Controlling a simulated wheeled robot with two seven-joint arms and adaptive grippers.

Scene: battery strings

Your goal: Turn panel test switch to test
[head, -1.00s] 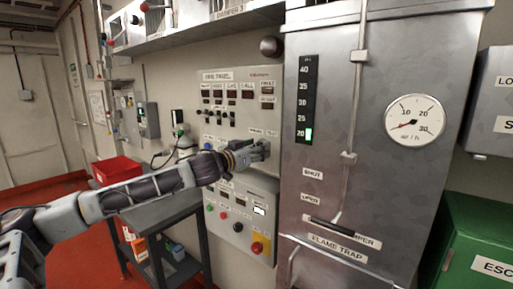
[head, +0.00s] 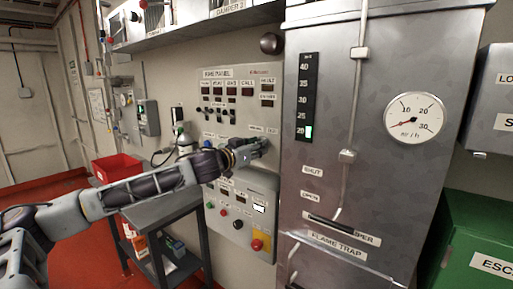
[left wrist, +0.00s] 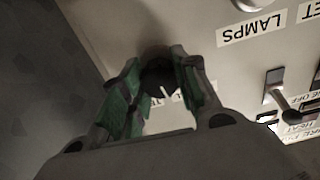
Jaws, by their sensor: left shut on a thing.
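The fire panel (head: 233,73) is a pale wall panel with labels, small displays and switches. My left gripper (head: 263,146) reaches its lower right part, just under small labels. In the left wrist view, a round black knob (left wrist: 160,78) with a pale pointer mark sits between the two green-padded fingers. My left gripper is shut on this knob. A label below the knob is partly hidden by the gripper, so I cannot read the switch position. My right gripper is not in view.
A lower box with buttons and a red-and-yellow knob (head: 258,244) hangs below. A metal flame trap cabinet (head: 345,190) stands close to the right. A lever switch (left wrist: 284,101) is beside the gripper. A grey cart (head: 165,212) stands below my arm.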

